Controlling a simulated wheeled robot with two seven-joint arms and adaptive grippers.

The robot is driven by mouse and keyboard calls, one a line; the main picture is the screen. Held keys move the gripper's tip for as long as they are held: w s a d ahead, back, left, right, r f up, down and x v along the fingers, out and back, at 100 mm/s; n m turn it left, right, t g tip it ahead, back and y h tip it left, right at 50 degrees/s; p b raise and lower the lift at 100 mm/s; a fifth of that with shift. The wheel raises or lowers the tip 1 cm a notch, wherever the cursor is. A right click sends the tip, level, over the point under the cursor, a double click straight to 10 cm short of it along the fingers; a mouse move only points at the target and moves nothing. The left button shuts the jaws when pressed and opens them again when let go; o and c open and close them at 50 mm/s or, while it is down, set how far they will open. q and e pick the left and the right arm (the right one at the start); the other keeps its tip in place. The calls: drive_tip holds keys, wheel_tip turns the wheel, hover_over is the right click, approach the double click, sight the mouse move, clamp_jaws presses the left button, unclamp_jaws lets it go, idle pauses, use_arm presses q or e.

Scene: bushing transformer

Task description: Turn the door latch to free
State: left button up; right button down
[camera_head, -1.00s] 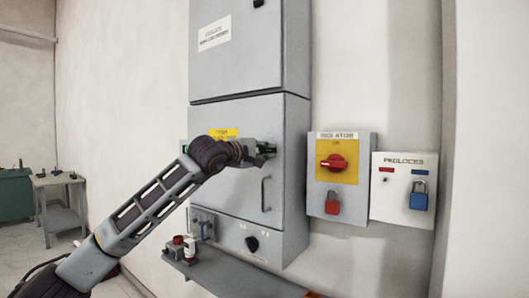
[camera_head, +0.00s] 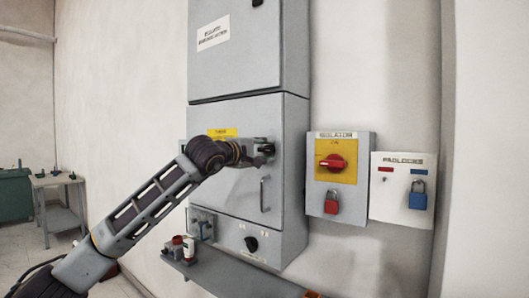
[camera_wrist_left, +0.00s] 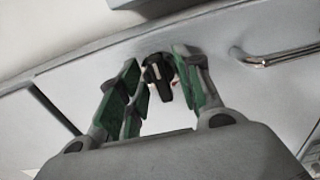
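The door latch (camera_wrist_left: 158,78) is a small dark handle on the grey cabinet door, seen between my fingers in the left wrist view. In the head view it is hidden behind my left gripper (camera_head: 264,150), which is at the right part of the door, above the door handle. In the left wrist view my left gripper (camera_wrist_left: 160,88) has its green-padded fingers apart, one on each side of the latch. Narrow gaps seem to show beside the latch; contact is unclear. My right gripper is in neither view.
A vertical door handle (camera_head: 265,194) is below the gripper; it also shows in the left wrist view (camera_wrist_left: 280,56). A black knob (camera_head: 251,244) is lower. An isolator box (camera_head: 341,205) and padlock board (camera_head: 403,205) hang right. A shelf (camera_head: 228,282) juts out below.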

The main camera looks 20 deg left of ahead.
use_arm(q)
drive_tip(key=v, duration=1.1)
drive_tip(key=shift+s, duration=0.2)
idle(0.5)
